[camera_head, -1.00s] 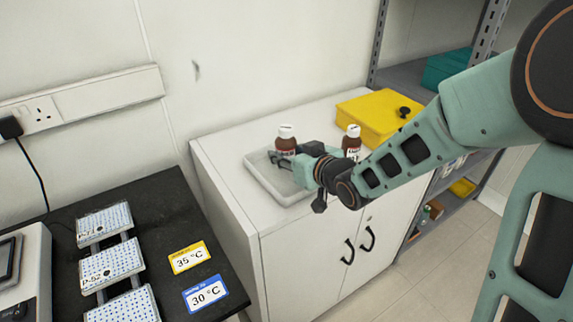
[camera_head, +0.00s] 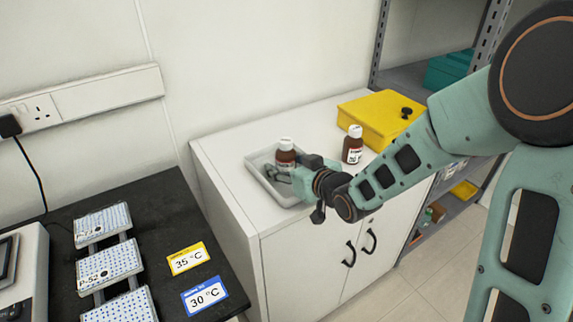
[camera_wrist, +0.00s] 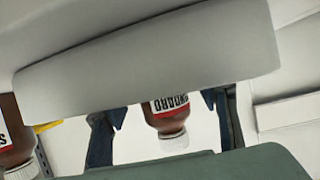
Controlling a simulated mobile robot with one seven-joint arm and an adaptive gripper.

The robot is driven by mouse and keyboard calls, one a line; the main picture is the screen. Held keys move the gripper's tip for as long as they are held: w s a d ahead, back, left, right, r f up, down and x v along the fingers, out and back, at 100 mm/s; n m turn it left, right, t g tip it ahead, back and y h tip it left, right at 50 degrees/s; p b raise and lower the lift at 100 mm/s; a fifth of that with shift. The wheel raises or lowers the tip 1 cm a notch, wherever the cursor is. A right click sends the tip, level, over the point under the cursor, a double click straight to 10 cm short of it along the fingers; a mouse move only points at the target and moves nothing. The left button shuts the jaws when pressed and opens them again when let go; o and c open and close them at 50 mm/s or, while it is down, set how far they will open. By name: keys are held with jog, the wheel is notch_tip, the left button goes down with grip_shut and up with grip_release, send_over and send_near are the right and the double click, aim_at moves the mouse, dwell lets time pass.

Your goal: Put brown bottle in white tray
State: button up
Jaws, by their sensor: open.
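A brown bottle (camera_head: 285,158) with a white cap and a label stands upright in the white tray (camera_head: 254,179) on the white cabinet. My gripper (camera_head: 279,172) is low at the tray, open, with its fingers by this bottle. In the wrist view, the brown bottle (camera_wrist: 166,108) appears cap-down between the two spread fingers (camera_wrist: 162,126), with clear gaps on both sides. A pale slab, likely the tray wall, hides its lower part. A second brown bottle (camera_head: 353,146) stands on the cabinet top to the right, outside the tray; the wrist view shows it at the left edge (camera_wrist: 12,130).
A yellow box (camera_head: 382,118) sits at the back right of the cabinet top (camera_head: 225,150). A grey shelf rack stands to the right, with a teal bin (camera_head: 448,70). A black bench (camera_head: 160,222) with sample plates and temperature cards is at the left.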

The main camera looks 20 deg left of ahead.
jog(key=shift+r, duration=0.1)
jog(key=shift+r, duration=0.15)
jog(key=p+v, duration=0.1)
jog(key=v, duration=0.8)
jog(key=shift+d+p, duration=0.15)
jog(key=shift+p, duration=0.15)
jog(key=shift+s+d+r+b, duration=0.2)
jog(key=shift+s+d+b, duration=0.1)
jog(key=shift+b, duration=0.65)
jog(key=shift+b+v, duration=0.85)
jog(key=shift+b, duration=0.1)
jog(key=shift+s, duration=0.1)
jog(key=shift+a+r, duration=0.1)
jog(key=shift+r, duration=0.05)
